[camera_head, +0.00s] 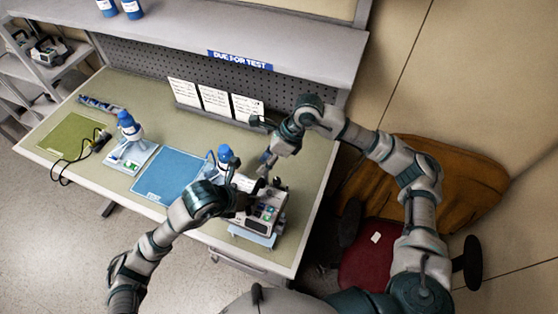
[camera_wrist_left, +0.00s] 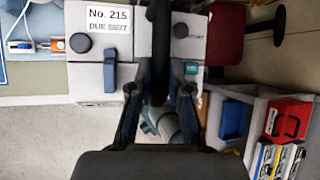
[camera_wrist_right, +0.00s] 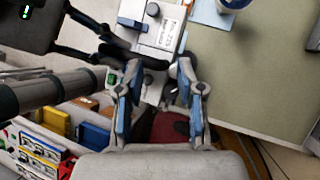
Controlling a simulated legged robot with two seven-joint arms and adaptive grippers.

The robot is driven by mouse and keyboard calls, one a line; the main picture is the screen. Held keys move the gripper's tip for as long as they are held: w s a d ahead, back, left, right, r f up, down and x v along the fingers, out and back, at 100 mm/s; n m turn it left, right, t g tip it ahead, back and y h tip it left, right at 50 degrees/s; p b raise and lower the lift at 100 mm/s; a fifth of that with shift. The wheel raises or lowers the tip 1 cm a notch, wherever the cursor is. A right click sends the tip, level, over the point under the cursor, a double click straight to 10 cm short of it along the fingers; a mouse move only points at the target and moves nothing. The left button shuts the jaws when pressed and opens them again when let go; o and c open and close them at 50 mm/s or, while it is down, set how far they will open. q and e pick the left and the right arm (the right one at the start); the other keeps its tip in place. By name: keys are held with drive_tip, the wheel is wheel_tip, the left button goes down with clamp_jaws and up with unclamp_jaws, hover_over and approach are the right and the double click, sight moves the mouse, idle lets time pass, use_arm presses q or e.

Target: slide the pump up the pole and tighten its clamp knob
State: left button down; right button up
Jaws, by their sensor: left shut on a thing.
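The pump (camera_head: 264,217) is a grey-white box with a lit front panel, standing near the bench's right front corner. I cannot make out a pole.
A blue mat (camera_head: 170,177) lies left of the pump, and a blue-capped bottle (camera_head: 224,155) stands behind it. Farther left are a white tray (camera_head: 130,158) with a bottle and a green mat (camera_head: 75,137) with a cable. A shelf (camera_head: 230,45) overhangs the back; a red stool (camera_head: 375,255) stands right.

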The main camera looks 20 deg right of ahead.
sight(279, 179)
drive_tip(key=d+h, duration=0.1)
drive_tip(key=d, duration=0.1)
drive_tip(key=s+d+n+h, duration=0.1)
drive_tip(key=h, duration=0.1)
drive_tip(key=shift+s+d+t, duration=0.2)
drive_tip(key=shift+d+t, duration=0.2)
drive_tip(key=shift+d+f, duration=0.15)
drive_tip(key=shift+f, duration=3.8)
drive_tip(key=shift+w, duration=0.1)
drive_tip(key=c, duration=0.6)
